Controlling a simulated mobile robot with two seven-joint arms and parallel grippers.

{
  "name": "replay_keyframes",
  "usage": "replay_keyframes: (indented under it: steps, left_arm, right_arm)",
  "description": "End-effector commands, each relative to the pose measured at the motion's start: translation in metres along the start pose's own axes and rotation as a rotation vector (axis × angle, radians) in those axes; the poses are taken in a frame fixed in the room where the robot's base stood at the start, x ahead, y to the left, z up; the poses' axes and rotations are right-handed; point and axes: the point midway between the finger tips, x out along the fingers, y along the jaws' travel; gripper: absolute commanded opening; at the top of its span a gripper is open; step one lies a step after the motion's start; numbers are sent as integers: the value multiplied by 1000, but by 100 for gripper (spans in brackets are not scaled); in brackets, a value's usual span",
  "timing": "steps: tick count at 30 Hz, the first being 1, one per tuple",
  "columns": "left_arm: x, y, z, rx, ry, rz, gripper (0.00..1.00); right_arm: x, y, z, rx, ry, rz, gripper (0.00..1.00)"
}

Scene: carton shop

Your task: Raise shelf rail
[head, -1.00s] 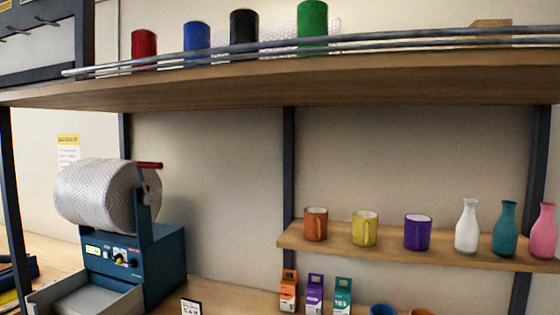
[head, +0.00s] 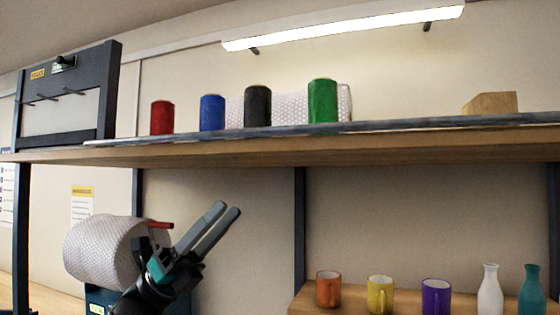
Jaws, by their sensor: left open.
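The shelf rail (head: 330,128) is a thin grey metal bar along the front edge of the wooden upper shelf (head: 250,154). It lies low, close to the shelf top, in front of the feet of the coloured rolls. My left gripper (head: 227,213) is open and empty. It points up and to the right, below the left part of the shelf and apart from the rail. My right gripper is not in view.
Red (head: 162,118), blue (head: 212,113), black (head: 257,107) and green (head: 322,101) rolls stand behind the rail. A wooden block (head: 490,103) sits farther right. A bubble-wrap roll (head: 100,252) is left of my gripper. Mugs (head: 380,294) stand on a lower shelf.

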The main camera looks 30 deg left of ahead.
Motion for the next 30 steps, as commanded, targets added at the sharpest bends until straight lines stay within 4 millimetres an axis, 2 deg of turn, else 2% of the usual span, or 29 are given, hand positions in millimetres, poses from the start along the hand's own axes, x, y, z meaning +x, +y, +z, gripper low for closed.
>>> replay_keyframes:
  steps: [1, 3, 6, 11, 24, 30]
  left_arm:
    - [6, -15, 5, 54, 36, -45, 41]
    - [10, -30, 7, 106, 71, -92, 41]
    - [13, -40, 8, 144, 99, -127, 41]
    - [28, -45, 7, 151, 105, -136, 41]
    - [115, -56, -1, 146, 103, -134, 41]
    - [145, -59, -5, 145, 102, -133, 41]
  right_arm:
    - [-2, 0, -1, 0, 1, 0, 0]
    - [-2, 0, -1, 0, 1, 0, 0]
    - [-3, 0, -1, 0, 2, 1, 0]
    - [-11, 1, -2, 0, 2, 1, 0]
    - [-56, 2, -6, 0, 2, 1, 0]
    - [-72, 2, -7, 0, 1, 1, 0]
